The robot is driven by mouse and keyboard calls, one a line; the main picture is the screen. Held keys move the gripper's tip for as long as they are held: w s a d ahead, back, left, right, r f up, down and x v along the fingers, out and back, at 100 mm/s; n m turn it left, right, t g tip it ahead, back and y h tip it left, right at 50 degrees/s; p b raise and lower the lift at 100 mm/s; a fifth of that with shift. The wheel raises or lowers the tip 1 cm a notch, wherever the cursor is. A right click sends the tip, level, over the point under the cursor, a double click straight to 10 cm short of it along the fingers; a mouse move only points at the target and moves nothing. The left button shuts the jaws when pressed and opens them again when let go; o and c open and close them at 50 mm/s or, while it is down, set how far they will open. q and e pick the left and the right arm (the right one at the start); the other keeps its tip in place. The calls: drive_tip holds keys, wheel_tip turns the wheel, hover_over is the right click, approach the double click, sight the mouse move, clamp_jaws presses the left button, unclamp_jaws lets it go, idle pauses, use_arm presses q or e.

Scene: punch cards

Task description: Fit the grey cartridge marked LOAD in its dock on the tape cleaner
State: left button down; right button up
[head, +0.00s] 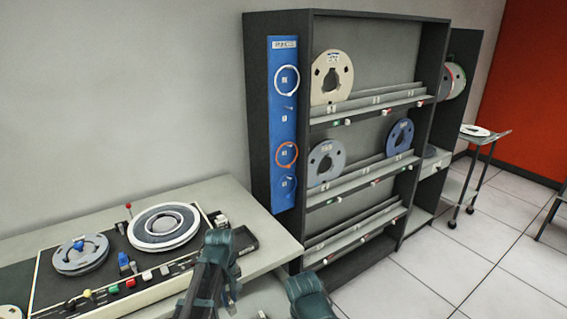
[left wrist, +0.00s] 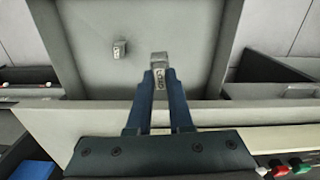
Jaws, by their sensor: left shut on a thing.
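The grey cartridge (left wrist: 159,74), with vertical lettering that seems to read LOAD, is between the fingertips of my left gripper (left wrist: 160,78). That gripper is shut on it. In the head view my left gripper (head: 231,283) is at the front of the table, right of the tape cleaner (head: 150,289); the cartridge is hard to make out there. The tape cleaner has two reels, a black top and coloured buttons along its front. I cannot make out its dock. My right arm's end (head: 309,297) shows at the bottom edge, its jaws hidden.
A shallow grey tray (left wrist: 195,35) lies beyond the left fingers, with another small grey block (left wrist: 120,49) in it. A dark box (head: 243,240) sits right of the cleaner on the table (head: 272,250). A reel rack (head: 258,125) stands behind on the right.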

use_arm(q)
wheel_tip(320, 180, up, 2)
drive_tip(key=shift+r+p, duration=0.1)
drive_tip(key=shift+p, duration=0.65)
wheel_tip(320, 180, down, 2)
drive_tip(key=shift+f+b, duration=0.2)
drive_tip(key=shift+b, duration=0.9)
drive_tip(key=shift+r, duration=0.1)
